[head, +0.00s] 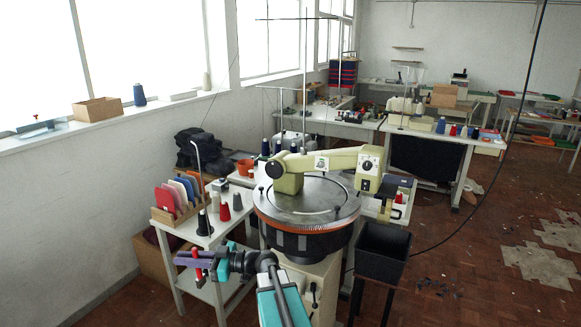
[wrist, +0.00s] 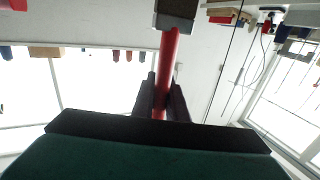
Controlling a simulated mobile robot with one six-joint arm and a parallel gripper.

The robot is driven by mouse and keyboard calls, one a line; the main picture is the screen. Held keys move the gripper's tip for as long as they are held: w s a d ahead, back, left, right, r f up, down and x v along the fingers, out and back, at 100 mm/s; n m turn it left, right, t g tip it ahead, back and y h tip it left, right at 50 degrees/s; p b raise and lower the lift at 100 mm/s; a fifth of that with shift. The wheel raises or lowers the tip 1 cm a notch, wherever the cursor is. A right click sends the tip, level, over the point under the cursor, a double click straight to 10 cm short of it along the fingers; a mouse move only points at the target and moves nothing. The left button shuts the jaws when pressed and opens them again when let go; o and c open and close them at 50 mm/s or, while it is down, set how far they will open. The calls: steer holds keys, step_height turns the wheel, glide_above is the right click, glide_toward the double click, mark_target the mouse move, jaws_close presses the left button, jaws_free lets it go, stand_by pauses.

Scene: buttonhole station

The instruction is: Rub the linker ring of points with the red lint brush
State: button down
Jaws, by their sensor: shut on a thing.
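The linker (head: 318,160) is a cream machine with a round metal dial, and its ring of points (head: 262,208) runs around the dial's rim. The points are too small to make out singly. My gripper (head: 190,260) is low at the left, in front of the small white table and well apart from the ring. It is shut on the red lint brush (head: 198,274). In the wrist view the brush's red handle (wrist: 169,55) stands between the two dark fingers of my gripper (wrist: 161,98). Its dark and grey head (wrist: 175,14) is beyond the fingers.
The small white table (head: 185,228) holds a rack of coloured pieces (head: 178,200) and yarn cones (head: 224,211). A black bin (head: 382,252) stands right of the linker. A thin dark cable hangs at the right. Floor is open at the far right.

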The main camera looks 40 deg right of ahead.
steer(key=s+d+r+m+t+h+p, duration=0.1)
steer(key=d+r, duration=0.5)
steer(key=d, duration=0.7)
steer(key=s+d+r+m+t+h+p, duration=0.1)
steer(key=d+r+h+p, duration=0.4)
steer(key=d, duration=0.8)
steer(key=s+d+r+m+t+h+p, duration=0.2)
steer(key=d+r+m, duration=0.3)
steer(key=d, duration=0.8)
steer(key=shift+d+r+t+h+p, duration=0.3)
steer(key=shift+d+r+h+p, duration=0.1)
steer(key=shift+r+h+p, duration=0.35)
